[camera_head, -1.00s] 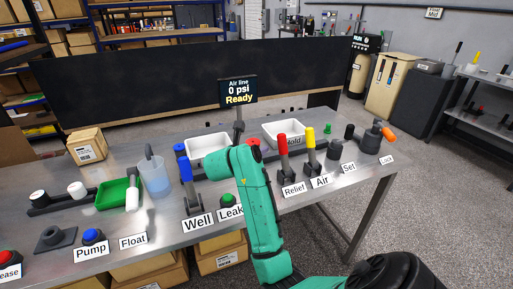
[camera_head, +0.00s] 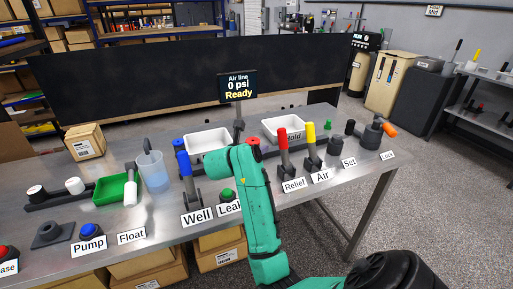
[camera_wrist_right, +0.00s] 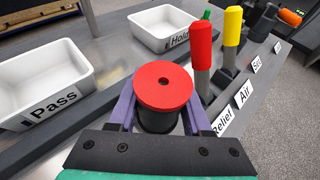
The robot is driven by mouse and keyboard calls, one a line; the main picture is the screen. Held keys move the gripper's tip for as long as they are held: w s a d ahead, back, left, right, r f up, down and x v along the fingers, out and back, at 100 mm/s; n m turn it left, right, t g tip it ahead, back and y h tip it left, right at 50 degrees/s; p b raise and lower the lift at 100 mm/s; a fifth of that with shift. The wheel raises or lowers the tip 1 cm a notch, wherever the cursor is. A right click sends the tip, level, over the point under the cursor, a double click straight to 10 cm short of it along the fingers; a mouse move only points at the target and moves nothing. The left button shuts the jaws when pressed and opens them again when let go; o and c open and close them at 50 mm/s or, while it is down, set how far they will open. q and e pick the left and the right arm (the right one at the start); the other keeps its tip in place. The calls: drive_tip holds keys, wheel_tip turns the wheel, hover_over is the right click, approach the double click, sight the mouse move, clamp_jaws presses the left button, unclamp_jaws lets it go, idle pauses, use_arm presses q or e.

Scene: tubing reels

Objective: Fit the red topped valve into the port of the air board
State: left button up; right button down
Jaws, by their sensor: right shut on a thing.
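The red topped valve (camera_wrist_right: 150,92) has a flat round red cap with a small centre hole over a dark body. In the right wrist view my right gripper (camera_wrist_right: 160,112) is shut around its body, the purple fingers on either side. In the head view only a bit of the red cap (camera_head: 253,142) shows past my green wrist, which hides the fingers. The valve is over the rear part of the bench, left of the red Relief lever (camera_head: 282,139). The air board's port cannot be made out; the valve's lower end is hidden. My left gripper is not in view.
The Pass tray (camera_wrist_right: 88,72) and Hold tray (camera_wrist_right: 134,33) stand behind the valve. The yellow Air lever (camera_head: 310,132) is right of the Relief lever. The blue Well lever (camera_head: 186,166) stands left of my wrist. An air line display (camera_head: 238,87) reads 0 psi, Ready.

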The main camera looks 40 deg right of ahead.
drive_tip(key=shift+f+b, duration=1.65)
drive_tip(key=shift+f, duration=0.45)
drive_tip(key=shift+c, duration=1.3)
unclamp_jaws()
